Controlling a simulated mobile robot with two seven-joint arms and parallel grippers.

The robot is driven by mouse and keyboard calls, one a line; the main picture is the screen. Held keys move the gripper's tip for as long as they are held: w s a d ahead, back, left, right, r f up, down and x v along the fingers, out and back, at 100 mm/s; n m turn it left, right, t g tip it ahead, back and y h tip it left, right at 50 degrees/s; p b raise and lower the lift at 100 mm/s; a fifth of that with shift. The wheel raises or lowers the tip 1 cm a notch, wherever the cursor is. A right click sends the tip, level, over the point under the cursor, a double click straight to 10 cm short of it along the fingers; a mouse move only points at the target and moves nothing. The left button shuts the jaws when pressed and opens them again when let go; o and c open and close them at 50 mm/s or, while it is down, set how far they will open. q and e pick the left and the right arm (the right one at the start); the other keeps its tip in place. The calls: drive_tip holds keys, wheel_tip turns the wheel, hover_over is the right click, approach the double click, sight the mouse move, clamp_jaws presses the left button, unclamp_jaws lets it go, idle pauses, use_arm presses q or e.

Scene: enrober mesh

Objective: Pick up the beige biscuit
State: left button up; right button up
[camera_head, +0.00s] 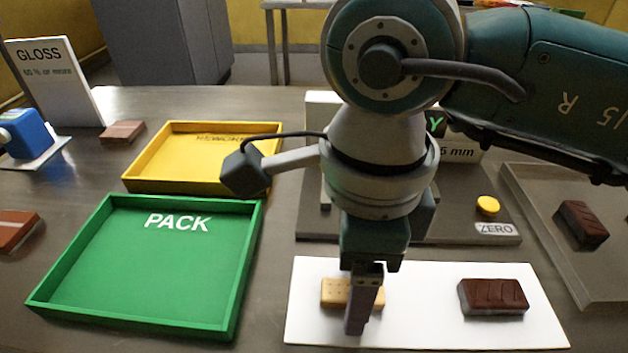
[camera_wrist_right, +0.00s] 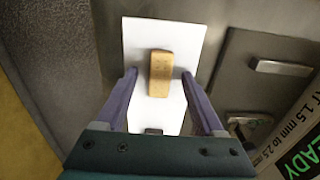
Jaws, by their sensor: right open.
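The beige biscuit (camera_head: 338,292) lies on a white sheet (camera_head: 418,285) on the table, partly hidden behind my right gripper in the head view. My right gripper (camera_head: 358,325) points down over it. In the right wrist view the biscuit (camera_wrist_right: 160,74) lies between the two purple fingers of my right gripper (camera_wrist_right: 160,75), which are spread apart with a gap on each side. The gripper is open and holds nothing. I cannot tell the exact height of the fingertips above the sheet. My left gripper is not in view.
A chocolate-coated bar (camera_head: 492,297) lies right of the biscuit on the sheet. A green PACK tray (camera_head: 150,270) and a yellow tray (camera_head: 150,185) stand left. A gauge base with a yellow button (camera_head: 488,205) is behind the sheet. A grey tray (camera_head: 560,265) with a dark bar is at right.

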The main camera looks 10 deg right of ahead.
drive_tip(key=shift+c, duration=0.3)
drive_tip(key=c, duration=1)
drive_tip(key=shift+r, duration=0.15)
